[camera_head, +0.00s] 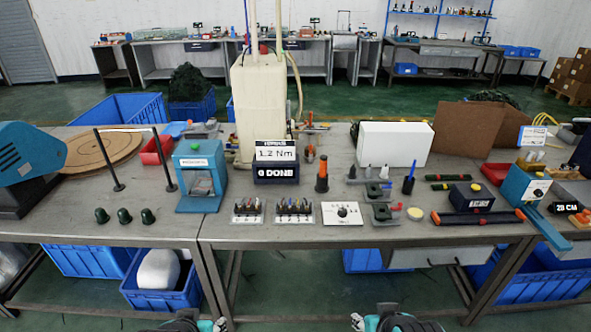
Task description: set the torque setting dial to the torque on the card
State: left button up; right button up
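The torque setting dial (342,211) is a small dark knob on a white plate (328,220) with small markings, lying flat near the front of the bench. The markings and the knob's pointing direction are too small to read. The torque card (275,153) reads "1.2 Nm" and stands above a dark box (276,173) marked "0 DONE". My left gripper (205,325) and my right gripper (372,323) show only partly at the bottom edge, in front of and below the bench, apart from the dial. Their finger openings cannot be made out.
Two racks of small parts (249,213) (294,212) lie left of the dial plate. Grey fixtures (381,213) stand close on its right, and an orange-black tool (322,175) stands behind it. A teal press (201,177) is farther left. The bench front edge before the dial is clear.

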aim_at(342, 212)
jog(key=i+z, duration=0.15)
jog(key=z, duration=0.25)
jog(key=i+j+z, duration=0.15)
jog(key=z, duration=0.25)
jog(key=i+j+z, duration=0.15)
jog(key=z, duration=0.25)
